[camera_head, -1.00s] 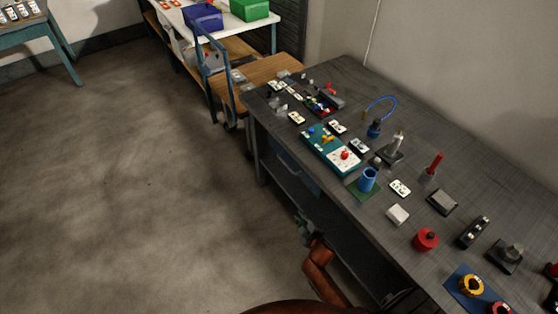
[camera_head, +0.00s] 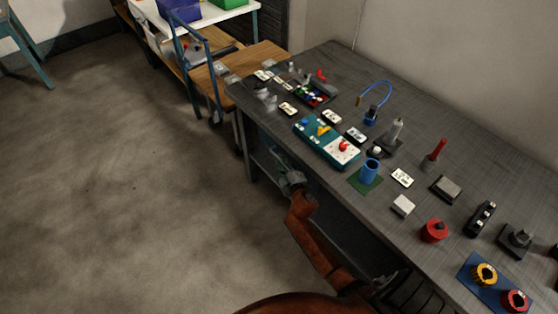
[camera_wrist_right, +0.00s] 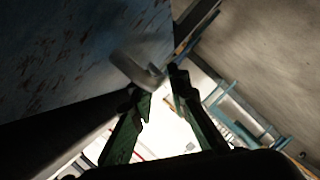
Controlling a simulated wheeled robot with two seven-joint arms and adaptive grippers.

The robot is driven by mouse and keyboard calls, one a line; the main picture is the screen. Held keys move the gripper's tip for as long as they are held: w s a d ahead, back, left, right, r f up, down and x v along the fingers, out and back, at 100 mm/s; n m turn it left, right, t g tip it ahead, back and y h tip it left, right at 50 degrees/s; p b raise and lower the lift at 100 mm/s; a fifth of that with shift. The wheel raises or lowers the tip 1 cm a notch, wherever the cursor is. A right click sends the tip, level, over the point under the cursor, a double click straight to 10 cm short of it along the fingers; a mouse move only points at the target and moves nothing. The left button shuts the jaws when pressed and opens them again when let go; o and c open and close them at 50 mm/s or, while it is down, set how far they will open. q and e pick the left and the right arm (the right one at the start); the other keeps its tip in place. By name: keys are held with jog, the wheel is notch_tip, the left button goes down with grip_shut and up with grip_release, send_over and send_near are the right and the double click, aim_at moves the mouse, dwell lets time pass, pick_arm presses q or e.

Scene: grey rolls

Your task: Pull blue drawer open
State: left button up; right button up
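The blue drawer shows in the right wrist view as a scuffed blue front (camera_wrist_right: 75,45) with a grey handle (camera_wrist_right: 135,68) standing out from it. My right gripper (camera_wrist_right: 160,88) is open there, its two green fingers apart with dark tips close to the handle. I cannot tell whether they touch it. In the head view my right gripper (camera_head: 280,161) reaches below the tabletop at the workbench's left front, at the end of my orange arm. The tabletop and the gripper hide most of the drawer there. My left gripper is not in view.
The grey workbench (camera_head: 330,60) carries many small items, including a teal board (camera_head: 315,146), a blue cup (camera_head: 369,171) and a red knob (camera_head: 434,230). A trolley with a wooden top (camera_head: 245,65) stands beyond its far end. The floor (camera_head: 110,190) at left is clear.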

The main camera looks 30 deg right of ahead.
jog(key=shift+w+d+f, duration=0.15)
jog(key=shift+w+d, duration=0.05)
jog(key=shift+w, duration=0.4)
jog(key=shift+c, duration=0.7)
grip_shut()
